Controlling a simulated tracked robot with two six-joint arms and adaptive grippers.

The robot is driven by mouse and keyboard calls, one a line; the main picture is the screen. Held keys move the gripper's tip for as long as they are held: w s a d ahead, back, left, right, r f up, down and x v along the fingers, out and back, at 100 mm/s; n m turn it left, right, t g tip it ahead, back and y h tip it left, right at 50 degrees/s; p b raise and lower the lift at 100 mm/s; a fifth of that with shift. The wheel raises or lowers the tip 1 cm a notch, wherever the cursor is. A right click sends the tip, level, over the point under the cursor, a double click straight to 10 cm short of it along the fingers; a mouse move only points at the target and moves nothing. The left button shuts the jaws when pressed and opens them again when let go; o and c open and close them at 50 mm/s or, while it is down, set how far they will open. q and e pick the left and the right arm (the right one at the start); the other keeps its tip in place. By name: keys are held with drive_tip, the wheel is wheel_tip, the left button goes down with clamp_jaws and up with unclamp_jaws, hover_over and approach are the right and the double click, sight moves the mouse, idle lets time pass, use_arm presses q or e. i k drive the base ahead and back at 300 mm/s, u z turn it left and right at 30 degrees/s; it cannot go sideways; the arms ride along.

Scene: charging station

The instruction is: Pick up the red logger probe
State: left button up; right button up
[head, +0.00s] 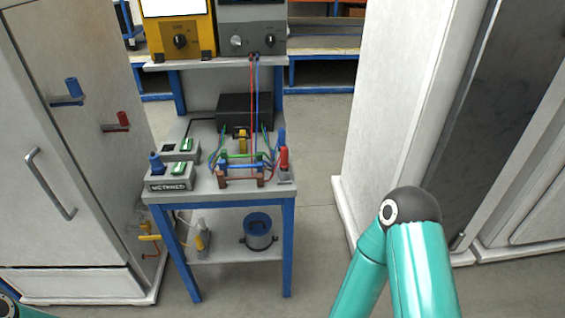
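A red upright probe-like piece (284,158) stands at the front right of the grey bench top (205,186), in a small grey holder. A blue piece (281,137) stands just behind it. Another short red piece (123,119) sits on a holder on the side of the white cabinet at left. I cannot tell from any label which red piece is the logger probe. Neither of my grippers shows. Only teal links and a dark joint of my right arm are at the lower right, apart from the bench.
A rack of coloured leads (241,167) stands beside the red piece, with red and blue cables rising to a grey instrument (252,28). A labelled grey box (170,182) holds another blue piece (156,164). White cabinets (395,100) flank the bench; floor shows between bench and right cabinet.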

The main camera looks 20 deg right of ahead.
sight(284, 164)
drive_tip(key=z, duration=0.1)
drive_tip(key=i, duration=0.9)
drive_tip(key=u, duration=0.1)
